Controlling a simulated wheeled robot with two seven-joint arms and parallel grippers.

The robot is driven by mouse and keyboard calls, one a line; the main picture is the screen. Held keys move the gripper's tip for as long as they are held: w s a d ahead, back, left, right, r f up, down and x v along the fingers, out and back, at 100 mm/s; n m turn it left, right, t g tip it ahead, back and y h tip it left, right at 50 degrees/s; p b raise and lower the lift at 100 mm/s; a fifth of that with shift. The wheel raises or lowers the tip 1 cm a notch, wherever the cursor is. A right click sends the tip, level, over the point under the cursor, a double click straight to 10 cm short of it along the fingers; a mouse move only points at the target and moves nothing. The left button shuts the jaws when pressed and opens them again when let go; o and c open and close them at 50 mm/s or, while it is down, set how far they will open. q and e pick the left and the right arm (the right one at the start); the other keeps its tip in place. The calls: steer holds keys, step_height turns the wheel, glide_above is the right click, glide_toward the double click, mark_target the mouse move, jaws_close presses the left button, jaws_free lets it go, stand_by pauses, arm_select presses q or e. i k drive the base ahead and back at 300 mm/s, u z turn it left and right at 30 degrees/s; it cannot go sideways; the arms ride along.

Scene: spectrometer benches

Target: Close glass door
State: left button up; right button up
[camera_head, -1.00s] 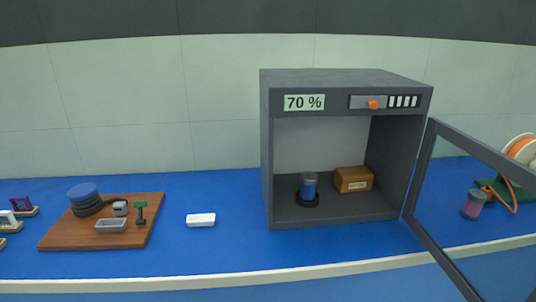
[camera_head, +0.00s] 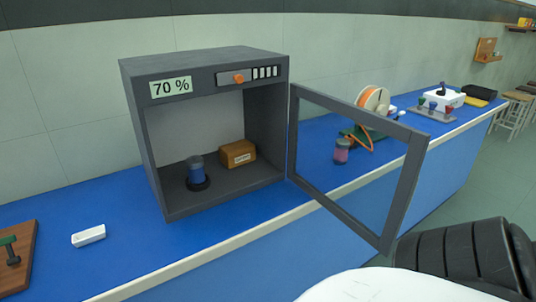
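The glass door (camera_head: 409,195) has a dark grey frame and a clear pane. It is hinged at the right front edge of the grey cabinet (camera_head: 158,148) and stands wide open, swung out past the bench's front edge. Inside the cabinet are a blue-topped jar (camera_head: 197,170) on a black base and a brown box (camera_head: 237,153) with a label. The cabinet's front panel shows a 70 % display (camera_head: 171,87) and an orange knob (camera_head: 239,78). Neither of my grippers shows in the head view.
A blue bench (camera_head: 120,258) with a pale front edge runs to the far right. A white block (camera_head: 88,236) lies left of the cabinet. A pink-purple jar (camera_head: 341,151) and an orange-and-white spool (camera_head: 373,98) show through or beyond the door. Open floor lies at right.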

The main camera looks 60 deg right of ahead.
mark_target(418, 141)
steer(key=u, duration=1.85)
steer(key=k, duration=2.2)
steer(key=z, duration=2.15)
steer(key=i, duration=0.5)
steer(key=u, duration=1.3)
steer(key=k, duration=1)
steer(key=z, duration=0.6)
